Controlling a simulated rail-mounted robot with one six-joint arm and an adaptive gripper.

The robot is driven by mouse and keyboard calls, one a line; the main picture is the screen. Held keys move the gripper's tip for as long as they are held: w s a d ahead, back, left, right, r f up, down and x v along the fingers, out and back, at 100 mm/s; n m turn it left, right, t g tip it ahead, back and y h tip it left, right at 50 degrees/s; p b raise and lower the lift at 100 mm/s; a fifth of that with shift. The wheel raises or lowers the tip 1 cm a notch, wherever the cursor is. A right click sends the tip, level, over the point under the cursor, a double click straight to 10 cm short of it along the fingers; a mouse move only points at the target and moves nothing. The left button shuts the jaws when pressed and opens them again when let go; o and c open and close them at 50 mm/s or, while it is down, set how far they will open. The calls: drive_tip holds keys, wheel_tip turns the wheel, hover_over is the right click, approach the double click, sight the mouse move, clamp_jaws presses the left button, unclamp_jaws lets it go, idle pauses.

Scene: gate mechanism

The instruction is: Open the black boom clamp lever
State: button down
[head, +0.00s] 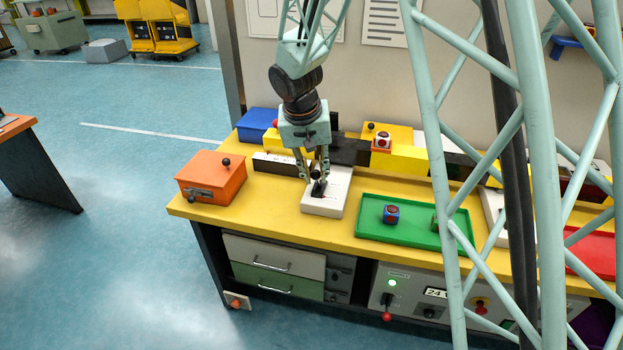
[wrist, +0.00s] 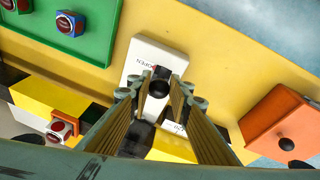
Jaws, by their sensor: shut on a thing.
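The black lever (head: 319,188) stands on a white block (head: 330,202) on the yellow table, left of the green tray. My gripper (head: 318,174) points down over the white block, its fingers around the top of the lever.
An orange box (head: 211,178) with a black knob stands left of the white block. A green tray (head: 400,237) with a blue cube (head: 391,214) lies to the right. Yellow and black blocks and a blue box (head: 258,123) stand behind. Bare yellow tabletop (head: 257,200) lies between the orange box and the white block.

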drive_tip(key=shift+s+a+f+b, duration=0.2)
drive_tip(key=shift+s+f+b, duration=0.1)
drive_tip(key=shift+s+f, duration=0.15)
drive_tip(key=c, duration=2.7)
unclamp_jaws()
drive_tip(key=o, duration=0.3)
drive_tip(key=shift+a+r, duration=0.1)
drive_tip(key=shift+a, duration=0.2)
drive_tip(key=shift+w+d+r, duration=0.1)
drive_tip(key=shift+d, duration=0.05)
drive_tip(key=shift+r, duration=0.1)
drive_tip(key=shift+r, duration=0.1)
drive_tip(key=shift+r, duration=0.45)
drive_tip(key=v, duration=1)
drive_tip(key=shift+s+a+r, duration=0.25)
drive_tip(key=shift+s+r, duration=0.05)
